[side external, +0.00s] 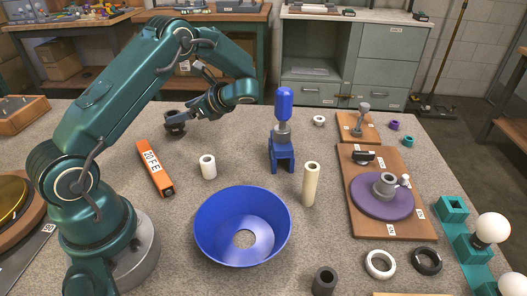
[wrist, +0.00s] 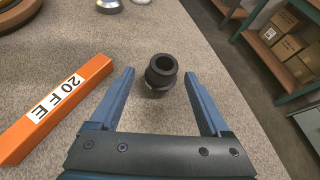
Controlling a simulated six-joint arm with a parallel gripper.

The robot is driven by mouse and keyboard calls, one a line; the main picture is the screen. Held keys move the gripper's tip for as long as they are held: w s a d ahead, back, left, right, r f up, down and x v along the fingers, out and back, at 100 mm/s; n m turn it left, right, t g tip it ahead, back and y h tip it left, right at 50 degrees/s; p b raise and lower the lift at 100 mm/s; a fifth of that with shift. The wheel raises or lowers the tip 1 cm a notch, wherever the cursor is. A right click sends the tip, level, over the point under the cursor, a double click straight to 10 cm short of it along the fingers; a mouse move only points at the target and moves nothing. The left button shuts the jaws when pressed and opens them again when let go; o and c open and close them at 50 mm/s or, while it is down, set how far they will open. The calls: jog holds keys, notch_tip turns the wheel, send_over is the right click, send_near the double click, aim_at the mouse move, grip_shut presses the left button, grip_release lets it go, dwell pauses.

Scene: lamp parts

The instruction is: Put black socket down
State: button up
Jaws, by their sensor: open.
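The black socket (side external: 175,122) stands on the table at the back left in the side view, beyond the orange bar. In the wrist view the black socket (wrist: 161,72) appears upright on the grey tabletop, its round opening facing up. My gripper (side external: 192,112) is low beside it. In the wrist view the two blue fingers of my gripper (wrist: 160,78) are spread, one on each side of the socket, with visible gaps. Its lower front is in plain view and nothing grips it.
An orange bar (side external: 155,168) marked "20 F E" lies close by, with a white cylinder (side external: 208,167) to its right. A blue bowl-shaped shade (side external: 243,226), a blue stand (side external: 282,150) and a cream tube (side external: 310,184) are farther right. Another dark cylinder (side external: 325,281) stands at the front.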

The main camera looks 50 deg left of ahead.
jog(key=s+d+r+n+t+h, duration=0.3)
jog(key=d+n, duration=0.1)
jog(key=d, duration=0.5)
jog(key=s+d+r+n+t+h, duration=0.3)
jog(key=s+d+n+h, duration=0.1)
jog(key=d, duration=0.5)
jog(key=s+d+r+n+t+h, duration=0.3)
jog(key=d+n+t+h, duration=0.1)
jog(key=d, duration=0.5)
jog(key=shift+s+d+r, duration=0.25)
jog(key=shift+r, duration=0.15)
